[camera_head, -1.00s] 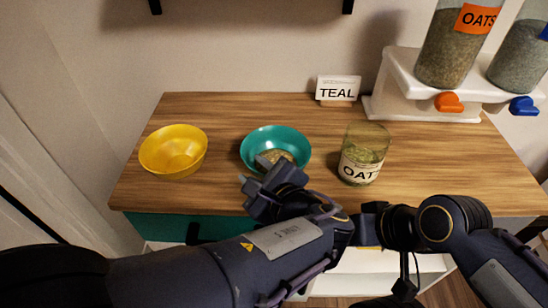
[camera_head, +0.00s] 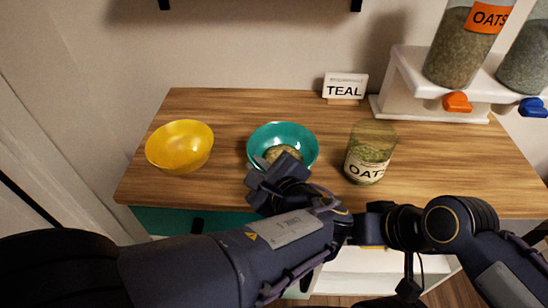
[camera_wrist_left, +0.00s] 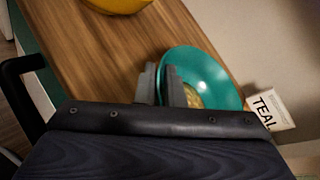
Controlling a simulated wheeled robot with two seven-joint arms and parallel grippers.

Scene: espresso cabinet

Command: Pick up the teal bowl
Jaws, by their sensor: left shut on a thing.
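The teal bowl (camera_head: 298,134) stands upright on the wooden counter, with a tan, grainy heap inside (camera_head: 284,153). It also shows in the left wrist view (camera_wrist_left: 202,66). My left gripper (camera_head: 266,170) is at the bowl's near rim in the head view. In the left wrist view its fingers (camera_wrist_left: 161,84) are shut on the rim, with one finger inside the bowl. The finger and hand hide part of the near wall and the contents. My right gripper cannot be made out; only a dark arm shows at the lower right.
A yellow bowl (camera_head: 180,147) stands left of the teal one. A glass jar labelled OAT (camera_head: 369,153) stands close on the right. A TEAL sign (camera_head: 344,88) and a white dispenser stand (camera_head: 415,90) are behind. The wooden counter (camera_head: 225,120) is clear between the bowls.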

